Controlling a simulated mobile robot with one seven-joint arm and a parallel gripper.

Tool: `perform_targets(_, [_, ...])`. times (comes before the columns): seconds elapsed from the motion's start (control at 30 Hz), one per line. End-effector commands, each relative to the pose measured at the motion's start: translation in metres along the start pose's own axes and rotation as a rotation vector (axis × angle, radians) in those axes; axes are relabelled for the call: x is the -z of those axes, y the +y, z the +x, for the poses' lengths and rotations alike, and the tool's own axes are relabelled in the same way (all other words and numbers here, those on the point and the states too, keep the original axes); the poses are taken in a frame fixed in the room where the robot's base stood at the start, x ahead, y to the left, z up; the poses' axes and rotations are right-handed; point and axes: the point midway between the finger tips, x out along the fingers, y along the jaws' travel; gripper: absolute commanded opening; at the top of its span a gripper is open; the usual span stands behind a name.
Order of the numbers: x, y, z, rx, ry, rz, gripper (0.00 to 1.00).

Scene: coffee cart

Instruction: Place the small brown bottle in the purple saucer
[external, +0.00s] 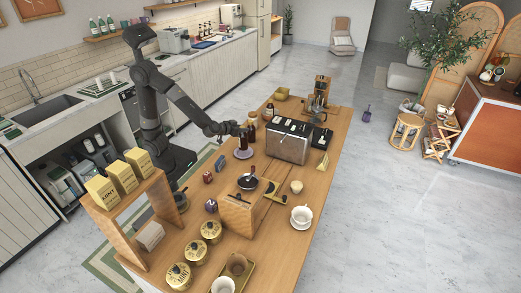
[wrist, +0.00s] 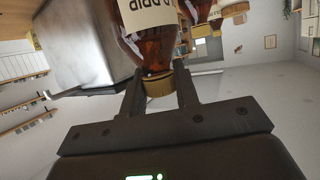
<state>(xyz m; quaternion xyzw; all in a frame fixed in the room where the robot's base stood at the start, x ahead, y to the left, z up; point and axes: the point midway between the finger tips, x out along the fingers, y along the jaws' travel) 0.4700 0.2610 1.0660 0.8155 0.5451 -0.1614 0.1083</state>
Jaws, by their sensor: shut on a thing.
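My gripper (external: 243,132) is shut on the small brown bottle (external: 243,143) and points down over the table. In the wrist view, my gripper's fingers (wrist: 159,78) are on both sides of the bottle's gold cap, and the brown bottle (wrist: 150,48) with its cream label reaches up past the top edge. The purple saucer (external: 243,154) lies on the wooden table directly below the held bottle. The bottle appears upright over the saucer. I cannot tell whether its base touches the saucer.
Other brown bottles (external: 252,122) stand just behind the held one. A silver toaster-like machine (external: 288,147) stands close on the right. The table between the saucer and the boxes is mostly clear.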

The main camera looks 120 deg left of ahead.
Motion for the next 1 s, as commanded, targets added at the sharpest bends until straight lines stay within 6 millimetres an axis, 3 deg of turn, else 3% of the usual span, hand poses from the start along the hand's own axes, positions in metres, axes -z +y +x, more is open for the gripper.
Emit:
perform_targets(0.27, [-0.032,0.0,0.013,0.001,-0.002,0.003,0.0])
perform_targets(0.7, [-0.037,0.0,0.015,0.0,0.0,0.001,0.0])
perform_targets(0.73, [-0.037,0.0,0.015,0.0,-0.001,0.001,0.3])
perform_targets(1.0, [-0.037,0.0,0.015,0.0,-0.001,0.001,0.5])
